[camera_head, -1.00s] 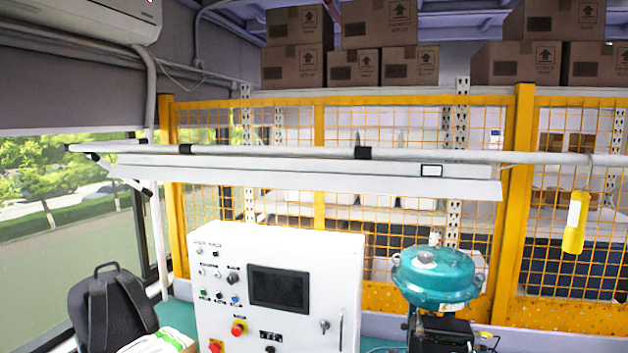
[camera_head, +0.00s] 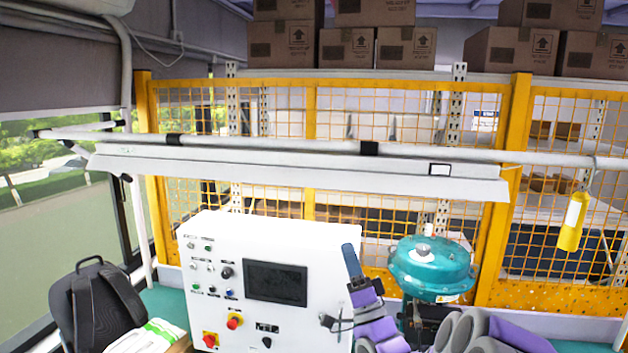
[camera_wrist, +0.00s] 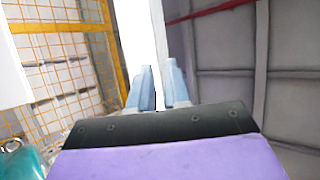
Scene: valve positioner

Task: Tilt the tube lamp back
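The tube lamp (camera_head: 300,173) is a long white fixture in the head view, hung along a white horizontal pipe (camera_head: 270,146) by black clamps. Its broad pale face slants toward me, with a small black-framed label near its right end. My gripper (camera_head: 348,250) is below the lamp, in front of the control box and apart from the lamp. In the wrist view my gripper (camera_wrist: 158,84) shows two blue-grey fingers with a gap between them and nothing held. A white strip (camera_wrist: 140,35) lies beyond the fingers; I cannot tell whether it is the lamp.
A white control box (camera_head: 220,290) stands below the lamp, with a teal valve actuator (camera_head: 432,266) to its right. A yellow mesh fence (camera_head: 400,225) is behind. A yellow tag (camera_head: 573,222) hangs at right. A black backpack (camera_head: 97,305) sits at left.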

